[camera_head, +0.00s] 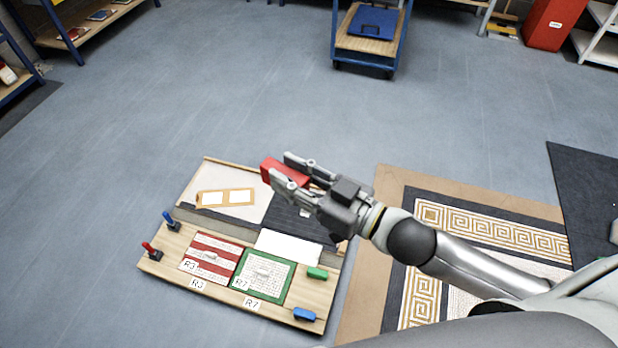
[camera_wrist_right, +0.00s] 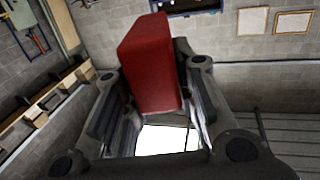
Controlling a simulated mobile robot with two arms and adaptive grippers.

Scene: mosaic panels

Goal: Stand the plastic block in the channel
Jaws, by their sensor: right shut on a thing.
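A red block (camera_head: 281,172) is held between the fingers of my right gripper (camera_head: 291,168), above the back part of the wooden workboard (camera_head: 220,285). The block sticks out beyond the fingertips. In the right wrist view the red block (camera_wrist_right: 150,65) fills the middle, between the two dark fingers. A grey strip (camera_head: 222,224), which may be the channel, runs along the board between the back panels and the front panels. The block is apart from it. Whether the strip is a groove is too small to tell. My left gripper is not in view.
The board carries a red-striped panel (camera_head: 212,258), a green-framed panel (camera_head: 264,276), a white plate (camera_head: 289,248), and small green (camera_head: 317,273) and blue (camera_head: 304,314) pieces. Red (camera_head: 151,250) and blue (camera_head: 171,221) levers stand at left. A patterned mat (camera_head: 480,235) lies at right.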

